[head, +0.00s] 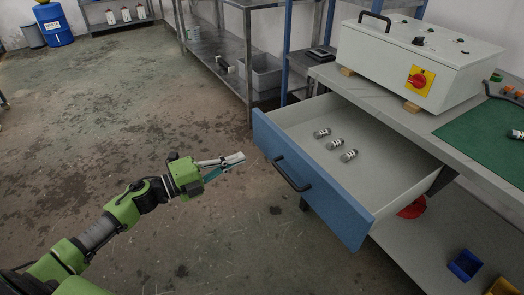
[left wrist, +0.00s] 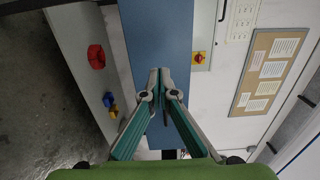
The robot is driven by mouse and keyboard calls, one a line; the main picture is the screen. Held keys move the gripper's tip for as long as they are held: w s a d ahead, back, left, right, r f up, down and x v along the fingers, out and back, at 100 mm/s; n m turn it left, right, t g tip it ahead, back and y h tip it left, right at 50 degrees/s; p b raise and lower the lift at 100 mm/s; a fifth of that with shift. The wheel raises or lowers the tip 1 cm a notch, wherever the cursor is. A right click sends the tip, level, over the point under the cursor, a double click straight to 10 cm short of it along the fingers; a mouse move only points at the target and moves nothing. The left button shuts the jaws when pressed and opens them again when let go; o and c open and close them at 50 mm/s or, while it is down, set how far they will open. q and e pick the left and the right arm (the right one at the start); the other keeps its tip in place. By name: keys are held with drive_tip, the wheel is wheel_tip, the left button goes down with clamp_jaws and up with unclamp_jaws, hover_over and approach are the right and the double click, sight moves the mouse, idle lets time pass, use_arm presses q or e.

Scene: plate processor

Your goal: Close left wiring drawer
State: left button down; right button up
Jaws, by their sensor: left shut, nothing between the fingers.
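The left wiring drawer (head: 318,185) is pulled open under the workbench. It has a blue front with a dark bar handle (head: 291,174), and several small grey cylindrical parts (head: 335,144) lie inside. My left gripper (head: 240,158) is shut and empty, to the left of the blue front and apart from it in the head view. In the left wrist view the closed fingertips (left wrist: 160,72) point at the blue drawer front (left wrist: 150,35). My right gripper is not in view.
A white control box (head: 410,62) with a red-yellow switch and a green mat (head: 490,140) are on the workbench. A metal shelf (head: 225,60) stands behind. The floor left of the drawer is clear.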

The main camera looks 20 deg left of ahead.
sight(271, 146)
use_arm(q)
drive_tip(key=x, duration=0.8)
drive_tip(key=shift+w+d, duration=0.15)
drive_tip(key=shift+w, duration=0.1)
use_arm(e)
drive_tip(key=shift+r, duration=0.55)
